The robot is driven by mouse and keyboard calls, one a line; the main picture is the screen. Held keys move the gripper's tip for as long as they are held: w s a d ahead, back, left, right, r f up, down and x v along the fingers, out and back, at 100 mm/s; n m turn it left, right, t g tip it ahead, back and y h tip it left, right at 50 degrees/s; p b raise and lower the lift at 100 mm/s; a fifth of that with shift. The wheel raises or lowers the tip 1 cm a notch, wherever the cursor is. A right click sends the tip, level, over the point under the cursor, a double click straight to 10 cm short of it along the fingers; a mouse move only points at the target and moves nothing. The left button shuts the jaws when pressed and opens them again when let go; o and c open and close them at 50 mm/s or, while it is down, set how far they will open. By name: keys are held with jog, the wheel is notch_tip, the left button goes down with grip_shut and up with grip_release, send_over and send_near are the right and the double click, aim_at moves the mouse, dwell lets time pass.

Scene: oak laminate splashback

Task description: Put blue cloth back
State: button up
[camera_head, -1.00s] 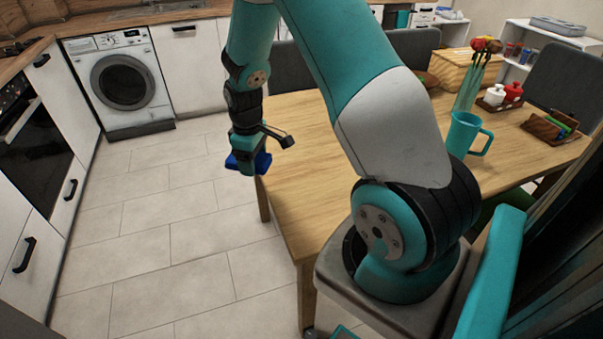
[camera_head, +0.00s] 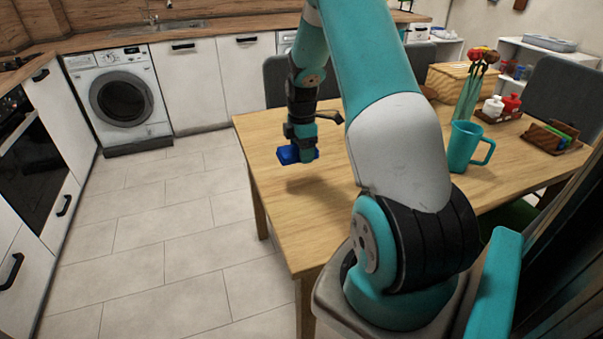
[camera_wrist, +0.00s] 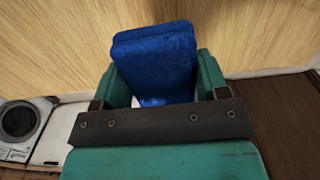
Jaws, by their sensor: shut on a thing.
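The blue cloth (camera_head: 291,155) is a dark blue folded block. My gripper (camera_head: 304,153) is shut on it and holds it above the left part of the wooden table (camera_head: 268,141). A shadow lies on the table top below the cloth, apart from it. In the wrist view, the cloth (camera_wrist: 158,60) stands out between the two teal fingers of my gripper (camera_wrist: 160,88).
A teal mug (camera_head: 466,147) stands on the table to the right of my arm. The table's front left is clear.

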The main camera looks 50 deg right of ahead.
aim_at(302, 180)
notch_tip(302, 180, down, 8)
jog(key=shift+f, duration=0.15)
dwell(0.3)
jog(key=shift+f, duration=0.1)
jog(key=o, duration=0.9)
